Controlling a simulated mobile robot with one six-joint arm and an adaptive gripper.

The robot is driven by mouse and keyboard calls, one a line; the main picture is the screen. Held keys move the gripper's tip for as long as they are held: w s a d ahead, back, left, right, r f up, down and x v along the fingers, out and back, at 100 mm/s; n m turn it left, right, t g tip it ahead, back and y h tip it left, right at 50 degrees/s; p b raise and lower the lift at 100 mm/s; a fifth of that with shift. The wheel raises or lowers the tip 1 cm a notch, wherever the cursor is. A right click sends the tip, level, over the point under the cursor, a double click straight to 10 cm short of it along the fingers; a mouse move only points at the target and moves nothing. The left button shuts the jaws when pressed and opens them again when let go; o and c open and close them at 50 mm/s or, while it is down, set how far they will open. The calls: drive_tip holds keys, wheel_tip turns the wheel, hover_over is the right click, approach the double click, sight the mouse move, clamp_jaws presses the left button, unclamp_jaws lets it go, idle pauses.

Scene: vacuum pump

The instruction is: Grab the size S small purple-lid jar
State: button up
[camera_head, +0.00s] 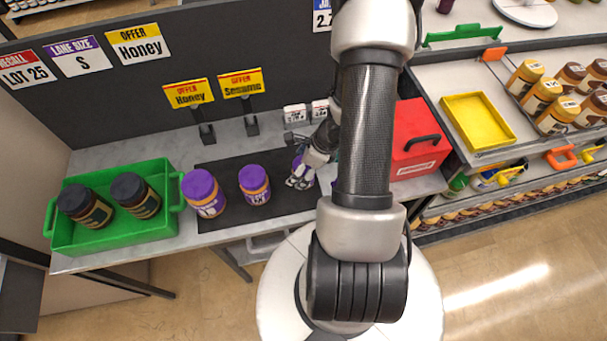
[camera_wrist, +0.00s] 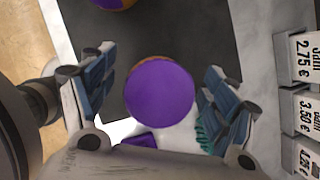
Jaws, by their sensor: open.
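In the wrist view a round purple lid (camera_wrist: 160,92) of a jar lies between the two spread fingers of my gripper (camera_wrist: 158,66), with gaps on both sides. My gripper is open and points down at the lid. In the head view my gripper (camera_head: 304,173) is at the right end of the black mat, and it mostly hides this jar. Two other purple-lid jars stand left of it: a larger one (camera_head: 203,193) and a smaller one (camera_head: 255,185). The label of the jar under my gripper is not readable.
A green tray (camera_head: 66,240) with two dark-lid jars is at the left. A red box (camera_head: 416,140) stands to the right, beyond my arm. Price tags (camera_wrist: 307,100) are close on the right in the wrist view. Offer signs (camera_head: 188,94) stand behind the mat (camera_head: 225,167).

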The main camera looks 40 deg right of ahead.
drive_tip(key=shift+x, duration=1.25)
drive_tip(key=shift+c, duration=0.5)
drive_tip(key=c, duration=1.3)
drive_tip(key=shift+r, duration=0.2)
